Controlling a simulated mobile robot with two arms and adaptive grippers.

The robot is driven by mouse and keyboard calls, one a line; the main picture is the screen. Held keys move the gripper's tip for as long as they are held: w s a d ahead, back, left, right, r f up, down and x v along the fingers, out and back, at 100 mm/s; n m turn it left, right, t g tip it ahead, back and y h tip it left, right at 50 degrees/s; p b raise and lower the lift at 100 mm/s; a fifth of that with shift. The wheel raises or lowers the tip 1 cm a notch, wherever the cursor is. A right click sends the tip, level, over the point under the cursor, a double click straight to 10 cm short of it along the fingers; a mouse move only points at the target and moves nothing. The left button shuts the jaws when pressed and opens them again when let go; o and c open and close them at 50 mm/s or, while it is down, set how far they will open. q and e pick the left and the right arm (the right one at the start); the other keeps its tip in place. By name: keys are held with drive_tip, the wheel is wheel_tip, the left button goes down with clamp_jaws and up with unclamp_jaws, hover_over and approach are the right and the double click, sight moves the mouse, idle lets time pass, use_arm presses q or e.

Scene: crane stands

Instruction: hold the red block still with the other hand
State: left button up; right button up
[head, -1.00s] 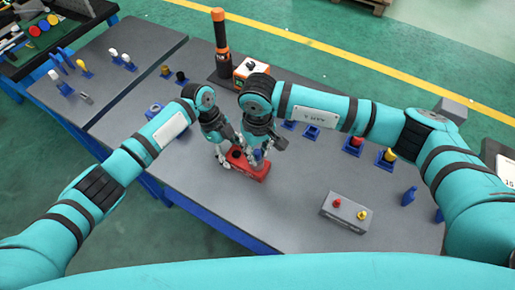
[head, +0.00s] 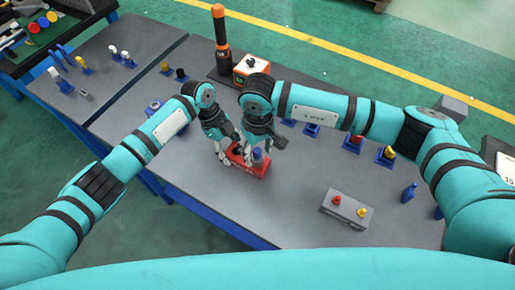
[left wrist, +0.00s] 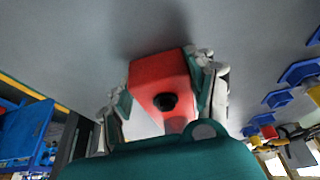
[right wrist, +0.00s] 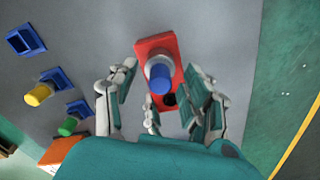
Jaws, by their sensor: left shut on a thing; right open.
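The red block (head: 262,172) lies on the grey table, with a dark hole visible in the left wrist view. My left gripper (left wrist: 163,88) is shut on the red block (left wrist: 155,72), one finger along each side. A blue peg (head: 257,157) stands at the block's right end in the head view. In the right wrist view, the peg (right wrist: 160,77) is seen from above on the red block (right wrist: 155,43), beside the dark hole. My right gripper (right wrist: 163,90) is open, its fingers apart on either side of the peg and block. The fingers partly hide the block in the head view.
A grey box with red and yellow knobs (head: 347,209) stands at the front right. Blue holders with coloured pegs (head: 385,155) stand to the right. An orange device (head: 251,66) is behind my grippers. The table in front of the block is clear.

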drive_tip(key=shift+r, duration=0.1)
drive_tip(key=shift+r, duration=2.4)
use_arm(q)
drive_tip(key=o, duration=1.5)
drive_tip(key=shift+c, duration=0.2)
use_arm(e)
wheel_tip(320, 180, up, 12)
use_arm(q)
drive_tip(key=shift+r, duration=0.1)
drive_tip(key=v, duration=1.1)
drive_tip(key=shift+a+r, duration=0.2)
drive_tip(key=shift+r, duration=0.15)
